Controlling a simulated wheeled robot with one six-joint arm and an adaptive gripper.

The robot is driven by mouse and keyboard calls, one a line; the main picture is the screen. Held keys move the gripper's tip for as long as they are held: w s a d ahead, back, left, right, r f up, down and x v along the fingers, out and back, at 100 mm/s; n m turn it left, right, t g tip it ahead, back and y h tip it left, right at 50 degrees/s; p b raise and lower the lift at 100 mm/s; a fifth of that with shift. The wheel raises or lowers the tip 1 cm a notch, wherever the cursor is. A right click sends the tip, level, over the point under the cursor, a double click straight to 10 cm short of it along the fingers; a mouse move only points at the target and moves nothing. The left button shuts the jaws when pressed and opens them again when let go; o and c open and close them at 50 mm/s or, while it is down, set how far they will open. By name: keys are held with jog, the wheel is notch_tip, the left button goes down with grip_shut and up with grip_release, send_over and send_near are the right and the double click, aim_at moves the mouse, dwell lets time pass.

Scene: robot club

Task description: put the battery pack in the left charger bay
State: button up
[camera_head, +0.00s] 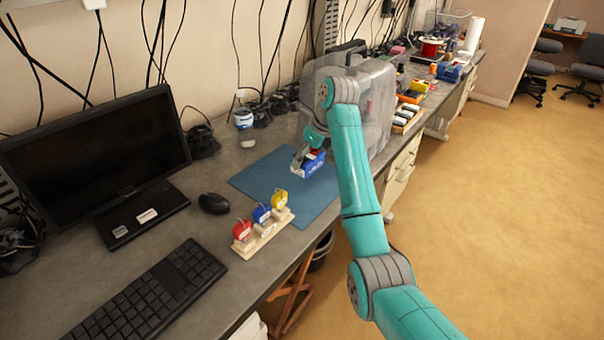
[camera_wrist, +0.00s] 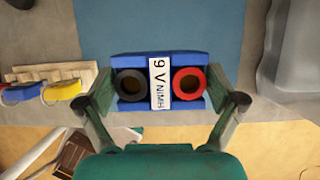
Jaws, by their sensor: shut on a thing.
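The battery pack (camera_head: 313,166) is a blue block over the far right part of the blue mat. In the wrist view the pack (camera_wrist: 160,82) shows a white "9 V NiMH" label between a black and a red round terminal. My gripper (camera_head: 308,158) is shut on it; in the wrist view the fingers of my gripper (camera_wrist: 158,90) press its left and right sides. I cannot tell if the pack touches the mat. I cannot make out a charger bay for certain in either view.
A pale wooden stand (camera_head: 246,246) with red, blue and yellow pieces sits at the mat's near left edge. A large grey case (camera_head: 378,98) stands behind my arm. A monitor (camera_head: 100,145), keyboard (camera_head: 150,295) and mouse (camera_head: 214,203) are left. The blue mat (camera_head: 262,175) is mostly clear.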

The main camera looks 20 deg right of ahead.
jog(key=shift+f, duration=3.55)
jog(key=shift+f, duration=0.1)
jog(key=o, duration=1.1)
